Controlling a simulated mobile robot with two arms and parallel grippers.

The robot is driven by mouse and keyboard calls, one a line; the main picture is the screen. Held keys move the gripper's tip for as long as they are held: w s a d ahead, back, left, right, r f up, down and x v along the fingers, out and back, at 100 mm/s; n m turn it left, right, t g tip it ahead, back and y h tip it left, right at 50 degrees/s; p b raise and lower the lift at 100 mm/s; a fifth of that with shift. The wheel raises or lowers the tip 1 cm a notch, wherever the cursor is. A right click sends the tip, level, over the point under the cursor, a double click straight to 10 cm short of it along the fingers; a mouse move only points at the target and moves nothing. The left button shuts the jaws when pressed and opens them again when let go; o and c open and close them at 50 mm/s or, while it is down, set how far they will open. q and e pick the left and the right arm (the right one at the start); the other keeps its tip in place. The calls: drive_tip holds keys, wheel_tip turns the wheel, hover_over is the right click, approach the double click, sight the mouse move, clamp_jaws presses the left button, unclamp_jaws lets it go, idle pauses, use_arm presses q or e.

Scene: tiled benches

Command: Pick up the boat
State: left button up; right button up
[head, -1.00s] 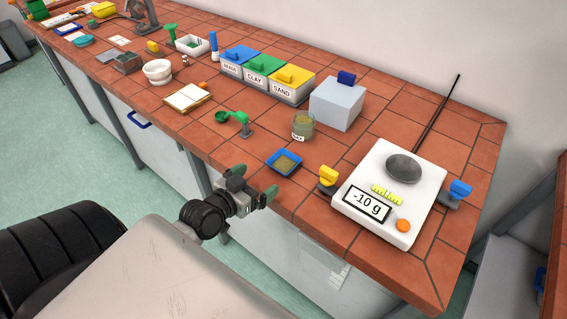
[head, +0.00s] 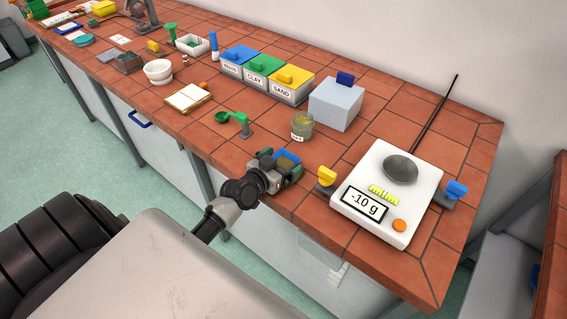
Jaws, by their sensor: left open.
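The boat (head: 288,155) is a small blue square tray with brownish-green material in it. It sits on the tiled bench near the front edge, left of the scale. My left gripper (head: 281,164) is open and at the boat, covering its near part. One finger shows on the boat's left and the other on its right. I cannot tell whether the fingers touch it. My right gripper is out of view.
A white scale (head: 372,222) reading -10 g stands to the right, with a yellow-handled piece (head: 327,176) beside it. A jar (head: 302,126) stands behind the boat, and a green scoop (head: 233,119) is to its left. Labelled bins (head: 291,91) stand further back.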

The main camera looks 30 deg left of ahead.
use_arm(q)
drive_tip(key=shift+s, duration=0.15)
drive_tip(key=shift+c, duration=0.8)
drive_tip(key=c, duration=0.7)
drive_tip(key=shift+r, duration=0.1)
